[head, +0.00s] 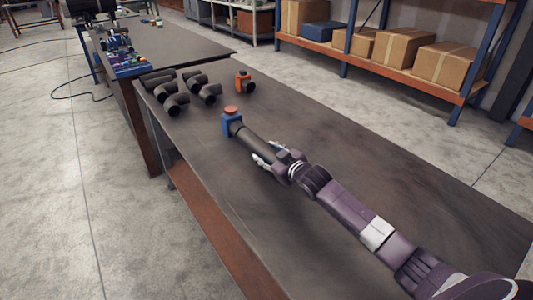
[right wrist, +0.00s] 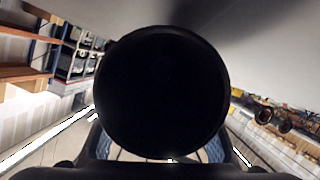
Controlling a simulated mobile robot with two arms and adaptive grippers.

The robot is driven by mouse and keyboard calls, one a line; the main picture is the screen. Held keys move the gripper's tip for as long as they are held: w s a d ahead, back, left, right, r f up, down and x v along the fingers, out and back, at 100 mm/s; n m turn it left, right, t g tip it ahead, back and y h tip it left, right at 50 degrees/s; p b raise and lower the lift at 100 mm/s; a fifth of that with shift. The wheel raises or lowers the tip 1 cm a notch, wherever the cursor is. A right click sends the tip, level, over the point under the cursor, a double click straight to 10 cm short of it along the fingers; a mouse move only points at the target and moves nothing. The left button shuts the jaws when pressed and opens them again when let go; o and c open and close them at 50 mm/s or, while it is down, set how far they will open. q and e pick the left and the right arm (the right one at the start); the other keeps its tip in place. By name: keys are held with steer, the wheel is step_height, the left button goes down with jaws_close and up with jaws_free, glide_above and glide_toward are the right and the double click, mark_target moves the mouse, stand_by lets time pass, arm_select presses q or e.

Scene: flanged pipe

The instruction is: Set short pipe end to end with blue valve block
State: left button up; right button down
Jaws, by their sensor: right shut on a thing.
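The blue valve block (head: 232,126) with its orange-red cap stands on the dark table. The short pipe (head: 254,139) is a dark cylinder that runs from the block toward my right gripper (head: 268,154). Its far end meets the block's near side in the head view, roughly in line; I cannot tell whether a small gap is left. My right gripper is shut on the short pipe. In the right wrist view the round dark end of the pipe (right wrist: 160,95) fills the middle, between the finger pads, and hides the valve block. My left gripper is not in view.
Several black pipe fittings (head: 205,92) lie at the table's far left end. An orange fitting (head: 243,83) stands beside them, beyond the blue block. The table (head: 390,165) is bare to the right of my arm. A second table (head: 180,48) stands behind, and shelves with boxes (head: 395,47) stand at the back.

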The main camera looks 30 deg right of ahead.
steer(key=c, duration=1.4)
jaws_free()
steer(key=shift+c, duration=0.2)
steer(key=o, duration=0.3)
steer(key=shift+o, duration=0.2)
steer(key=shift+s, duration=0.1)
steer(key=v, duration=1.2)
steer(key=shift+r, duration=0.1)
